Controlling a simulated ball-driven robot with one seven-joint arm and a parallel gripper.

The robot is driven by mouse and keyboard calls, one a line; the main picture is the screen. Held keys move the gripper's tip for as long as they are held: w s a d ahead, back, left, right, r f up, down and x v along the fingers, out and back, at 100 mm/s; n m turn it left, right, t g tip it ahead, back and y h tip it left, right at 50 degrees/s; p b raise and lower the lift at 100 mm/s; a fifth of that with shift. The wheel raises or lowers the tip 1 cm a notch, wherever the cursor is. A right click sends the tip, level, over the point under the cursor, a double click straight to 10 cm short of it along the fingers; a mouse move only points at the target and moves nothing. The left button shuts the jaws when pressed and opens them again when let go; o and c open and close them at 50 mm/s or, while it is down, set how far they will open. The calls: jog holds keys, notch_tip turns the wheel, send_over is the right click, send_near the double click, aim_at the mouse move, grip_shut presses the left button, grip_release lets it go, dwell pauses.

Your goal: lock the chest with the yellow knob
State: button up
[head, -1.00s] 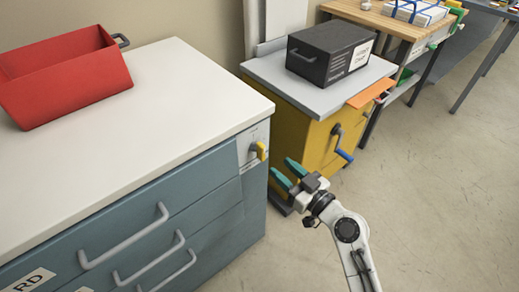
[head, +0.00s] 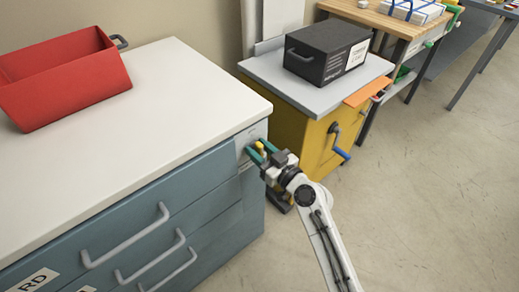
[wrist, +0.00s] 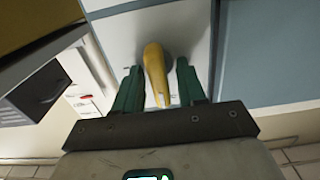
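The chest (head: 120,205) is blue-grey with a white top and several drawers with grey bar handles. Its yellow knob (head: 260,147) sits on a pale plate at the upper right end of the drawer front. In the wrist view the knob (wrist: 155,72) is a long yellow lever lying between the two green fingers. My gripper (head: 262,152) is open around the knob, one finger on each side. A gap shows between the knob and each finger in the wrist view (wrist: 157,88).
A red open bin (head: 65,78) stands on the chest top. To the right is a yellow cabinet (head: 318,140) with a blue-handled crank (head: 341,152) and a black box (head: 327,55) on top. The floor (head: 430,190) at right is clear.

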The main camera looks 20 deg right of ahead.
jog(key=c, duration=0.7)
jog(key=shift+o, duration=0.2)
jog(key=m, duration=0.4)
jog(key=shift+d+m+b, duration=0.1)
jog(key=shift+m+b, duration=0.2)
jog(key=shift+b, duration=0.05)
jog(key=m, duration=0.4)
jog(key=shift+d+m, duration=0.1)
jog(key=shift+m, duration=0.2)
jog(key=m, duration=0.2)
jog(key=m+p, duration=0.1)
jog(key=m, duration=0.1)
jog(key=shift+w+d+f+m, duration=0.1)
jog(key=shift+f+m, duration=0.05)
jog(key=shift+m, duration=0.15)
jog(key=shift+f+m+p, duration=0.2)
jog(key=shift+m+p, duration=0.45)
jog(key=shift+m, duration=1.45)
jog(key=shift+d, duration=0.1)
